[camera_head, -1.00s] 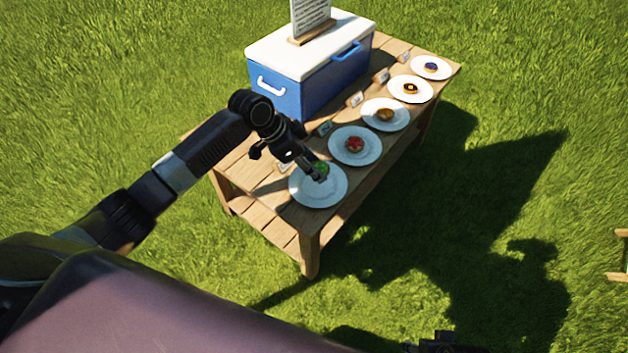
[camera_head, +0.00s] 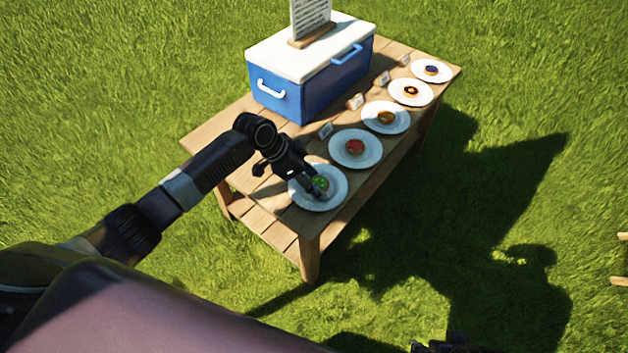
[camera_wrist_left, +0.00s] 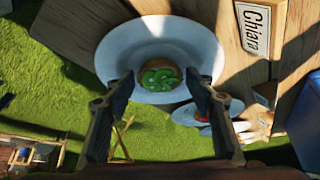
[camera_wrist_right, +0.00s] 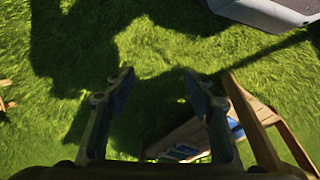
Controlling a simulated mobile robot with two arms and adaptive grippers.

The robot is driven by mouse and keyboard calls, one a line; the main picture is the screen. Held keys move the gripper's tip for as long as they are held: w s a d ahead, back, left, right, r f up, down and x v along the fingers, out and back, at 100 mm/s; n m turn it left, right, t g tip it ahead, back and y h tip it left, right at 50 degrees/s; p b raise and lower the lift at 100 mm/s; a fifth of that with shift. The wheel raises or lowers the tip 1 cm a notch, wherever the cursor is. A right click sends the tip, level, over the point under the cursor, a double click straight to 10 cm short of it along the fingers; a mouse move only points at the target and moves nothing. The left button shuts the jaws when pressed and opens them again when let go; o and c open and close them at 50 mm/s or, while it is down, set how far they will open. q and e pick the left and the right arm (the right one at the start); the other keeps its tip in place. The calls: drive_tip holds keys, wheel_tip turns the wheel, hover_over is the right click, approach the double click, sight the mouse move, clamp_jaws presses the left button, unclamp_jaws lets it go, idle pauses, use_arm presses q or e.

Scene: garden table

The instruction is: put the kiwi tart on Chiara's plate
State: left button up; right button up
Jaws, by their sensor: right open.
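The kiwi tart (camera_head: 319,184), a small round pastry with a green top, rests on the nearest white plate (camera_head: 304,201) at the table's near end. In the left wrist view the tart (camera_wrist_left: 158,76) lies on the white plate (camera_wrist_left: 118,48), and a card reading "Chiara" (camera_wrist_left: 253,28) stands next to that plate. My left gripper (camera_head: 314,190) is just above the plate. In its wrist view its two fingers (camera_wrist_left: 160,88) are spread, with the tart seen between the tips and free of them. My right gripper (camera_wrist_right: 157,75) is open and empty over the grass.
Plates with other tarts run along the table, the nearest with a red-topped tart (camera_head: 355,146). Small cards stand behind the plates. A blue cooler (camera_head: 318,88) with a white lid and a sign (camera_head: 311,18) fills the back. Open grass surrounds the wooden table (camera_head: 218,141).

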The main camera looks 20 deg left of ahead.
use_arm(q)
drive_tip(key=shift+o, duration=0.5)
drive_tip(key=shift+r, duration=0.1)
drive_tip(key=shift+r, duration=0.15)
drive_tip(key=p+v, duration=0.2)
drive_tip(key=v, duration=0.9)
drive_tip(key=shift+s+a+r+p, duration=0.2)
drive_tip(key=shift+r+p, duration=0.1)
drive_tip(key=shift+p, duration=0.1)
use_arm(e)
wheel_tip(320, 180, down, 10)
drive_tip(key=s, duration=0.1)
drive_tip(key=shift+s+r, duration=0.25)
drive_tip(key=shift+s, duration=0.15)
use_arm(q)
drive_tip(key=shift+w, duration=0.1)
